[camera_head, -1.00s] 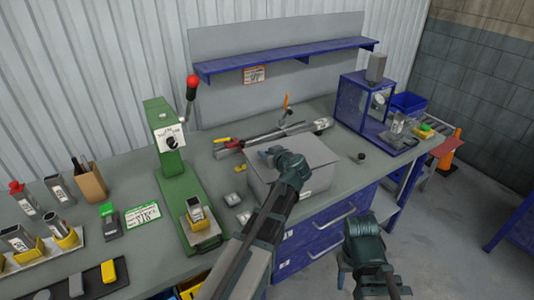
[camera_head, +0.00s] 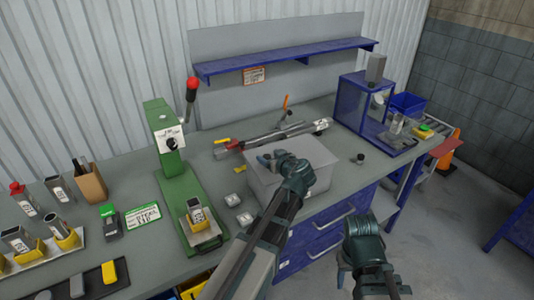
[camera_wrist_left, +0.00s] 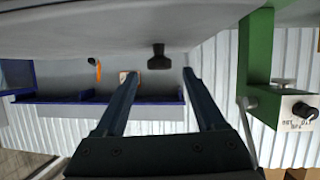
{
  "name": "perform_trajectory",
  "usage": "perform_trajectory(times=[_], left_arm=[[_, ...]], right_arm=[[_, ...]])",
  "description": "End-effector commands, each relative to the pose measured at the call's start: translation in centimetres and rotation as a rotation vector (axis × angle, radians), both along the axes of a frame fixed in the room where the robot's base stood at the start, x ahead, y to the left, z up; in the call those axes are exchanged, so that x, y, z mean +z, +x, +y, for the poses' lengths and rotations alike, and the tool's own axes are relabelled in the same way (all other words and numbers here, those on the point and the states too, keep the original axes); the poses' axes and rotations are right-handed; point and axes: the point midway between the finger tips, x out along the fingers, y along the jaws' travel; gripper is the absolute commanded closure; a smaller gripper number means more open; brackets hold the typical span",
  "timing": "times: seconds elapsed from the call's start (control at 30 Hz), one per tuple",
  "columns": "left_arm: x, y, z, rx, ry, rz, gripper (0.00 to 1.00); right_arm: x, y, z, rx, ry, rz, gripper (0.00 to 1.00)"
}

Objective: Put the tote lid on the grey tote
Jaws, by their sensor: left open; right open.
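The grey tote (camera_head: 262,187) stands on the bench near its front edge. The flat grey tote lid (camera_head: 318,153) appears to lie level over the tote's top; it fills the upper part of the upside-down left wrist view (camera_wrist_left: 60,30). A dark knob (camera_wrist_left: 158,57) stands up from the lid. My left gripper (camera_head: 268,159) is low over the lid. In the wrist view its fingers (camera_wrist_left: 159,78) are apart and empty, with the knob just beyond and between their tips. My left wrist hides part of the lid in the head view. My right gripper (camera_head: 360,238) is open in front of the bench, away from the tote.
A green press (camera_head: 172,170) with a red-knobbed lever stands left of the tote. A long tool (camera_head: 285,133) lies behind it. A small dark cylinder (camera_head: 359,158) and a blue box frame (camera_head: 362,100) are to the right. A blue shelf (camera_head: 290,57) runs above.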

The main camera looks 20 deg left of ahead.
Motion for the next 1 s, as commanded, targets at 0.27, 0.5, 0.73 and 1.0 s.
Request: perform_trajectory(times=[0.27, 0.5, 0.73, 1.0], left_arm=[[2.9, -4.3, -4.2, -0.004, 0.001, 0.001, 0.28], [4.0, -6.5, -6.5, -0.001, 0.000, 0.001, 0.28], [4.3, -7.1, -7.2, 0.000, 0.000, 0.000, 0.28], [4.1, -7.2, -7.2, -0.001, -0.001, 0.009, 0.28]], right_arm=[[2.9, 0.0, 0.0, 0.000, 0.000, 0.000, 0.50], [4.0, 0.0, 0.0, 0.001, 0.000, 0.000, 0.50], [4.3, 0.0, 0.0, 0.001, 0.000, 0.000, 0.50], [4.3, 0.0, 0.0, 0.001, 0.000, 0.000, 0.50]])
